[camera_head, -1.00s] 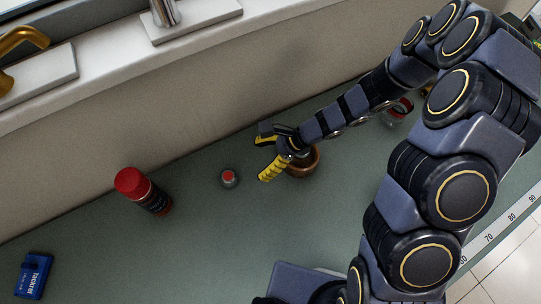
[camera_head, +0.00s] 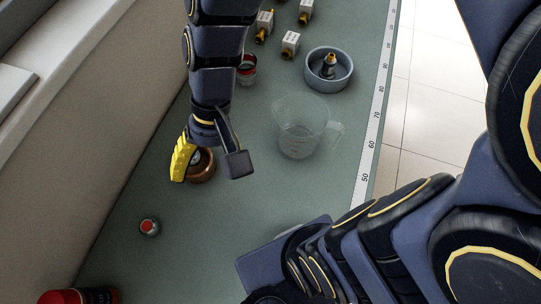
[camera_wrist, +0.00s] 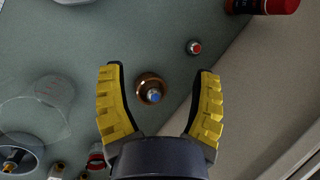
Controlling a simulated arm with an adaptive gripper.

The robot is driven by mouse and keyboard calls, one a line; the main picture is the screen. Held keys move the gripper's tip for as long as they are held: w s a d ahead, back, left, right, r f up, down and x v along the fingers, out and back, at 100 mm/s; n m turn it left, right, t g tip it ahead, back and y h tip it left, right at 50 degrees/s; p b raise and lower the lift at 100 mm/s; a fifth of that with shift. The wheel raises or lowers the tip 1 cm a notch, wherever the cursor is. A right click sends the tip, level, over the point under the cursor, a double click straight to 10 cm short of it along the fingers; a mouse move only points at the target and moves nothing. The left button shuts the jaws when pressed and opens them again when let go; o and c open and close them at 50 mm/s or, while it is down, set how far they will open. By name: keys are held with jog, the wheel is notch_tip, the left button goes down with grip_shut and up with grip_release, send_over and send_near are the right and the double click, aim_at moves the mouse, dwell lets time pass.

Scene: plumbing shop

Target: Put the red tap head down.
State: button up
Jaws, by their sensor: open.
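The red tap head, a small grey round piece with a red top, stands on the green counter (camera_head: 125,255) at the lower left of the head view (camera_head: 148,227). It also shows in the upper right of the wrist view (camera_wrist: 194,47), clear of my fingers. My gripper (camera_head: 211,166) is open, over a brown copper-coloured bowl (camera_head: 202,172). In the wrist view the bowl (camera_wrist: 141,84) lies between my yellow fingers (camera_wrist: 159,73), with a blue-topped tap head (camera_wrist: 154,97) in it. Nothing is held.
A clear measuring jug (camera_head: 300,128) and a blue-grey bowl (camera_head: 343,83) with a dark fitting stand to the right. A glass jar with red in it (camera_head: 247,72) is behind my gripper. Boxed fittings (camera_head: 290,43) stand at the back. A red-capped can (camera_head: 75,297) is at lower left.

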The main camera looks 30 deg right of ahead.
jog(key=s+d+r+n+h, duration=0.1)
jog(key=s+d+r+h, duration=0.1)
jog(key=s+d, duration=0.1)
jog(key=s+d+r+t+h, duration=0.1)
jog(key=s+d+r, duration=0.1)
jog(key=d, duration=0.4)
jog(key=shift+s+n+h, duration=0.4)
jog(key=shift+s, duration=0.1)
dwell(0.3)
